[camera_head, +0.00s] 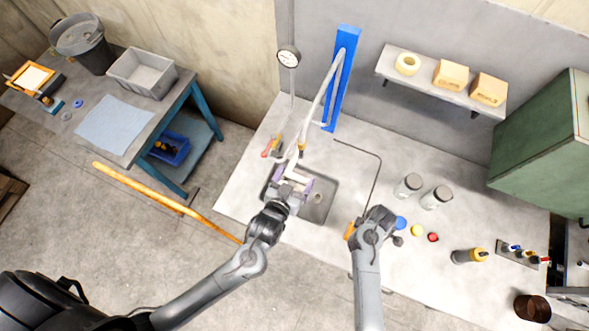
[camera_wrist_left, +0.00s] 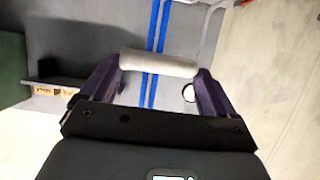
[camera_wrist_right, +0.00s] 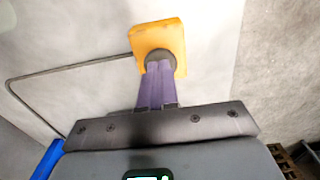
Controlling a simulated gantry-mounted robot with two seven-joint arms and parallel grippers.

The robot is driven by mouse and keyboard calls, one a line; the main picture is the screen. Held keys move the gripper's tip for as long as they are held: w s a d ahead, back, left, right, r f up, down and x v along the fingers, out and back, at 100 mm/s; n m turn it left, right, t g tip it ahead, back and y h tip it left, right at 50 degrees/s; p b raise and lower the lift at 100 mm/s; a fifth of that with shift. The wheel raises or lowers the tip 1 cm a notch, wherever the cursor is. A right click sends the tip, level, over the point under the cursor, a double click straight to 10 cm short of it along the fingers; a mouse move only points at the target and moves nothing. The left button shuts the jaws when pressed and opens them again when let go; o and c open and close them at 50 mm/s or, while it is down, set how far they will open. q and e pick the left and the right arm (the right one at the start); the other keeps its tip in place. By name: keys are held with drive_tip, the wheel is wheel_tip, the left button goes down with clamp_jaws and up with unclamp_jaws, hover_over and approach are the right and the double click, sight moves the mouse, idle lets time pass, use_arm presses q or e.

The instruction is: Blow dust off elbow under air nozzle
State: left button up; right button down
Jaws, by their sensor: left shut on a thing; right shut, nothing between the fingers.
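My left gripper (camera_head: 293,184) is over the sink basin, its purple fingers shut on a pale grey-white elbow (camera_wrist_left: 158,63), which spans the gap between them in the left wrist view. In the head view a pale hose (camera_head: 325,90) runs down from the blue post to just above this gripper. The nozzle end is hard to tell apart from the elbow there. My right gripper (camera_wrist_right: 158,82) is shut and empty. Its fingertips are at the dark round knob (camera_wrist_right: 160,56) of a yellow-orange block (camera_wrist_right: 170,36); I cannot tell whether they press it.
The sink (camera_head: 318,207) is set in the pale counter. A blue post (camera_head: 342,78) and a gauge (camera_head: 288,56) stand at the back. Jars (camera_head: 436,197), coloured caps (camera_head: 417,230) and a yellow-topped bottle (camera_head: 470,256) are on the right. A side table (camera_head: 140,127) stands left.

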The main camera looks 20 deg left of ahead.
drive_tip(key=shift+f, duration=0.65)
idle(1.9)
idle(1.3)
drive_tip(key=shift+r, duration=3.55)
use_arm(q)
drive_tip(key=shift+p+v, duration=0.55)
drive_tip(key=shift+v, duration=0.3)
drive_tip(key=s+p, duration=0.3)
drive_tip(key=s, duration=0.5)
drive_tip(key=shift+s+f, duration=0.25)
use_arm(e)
drive_tip(key=shift+r, duration=2.3)
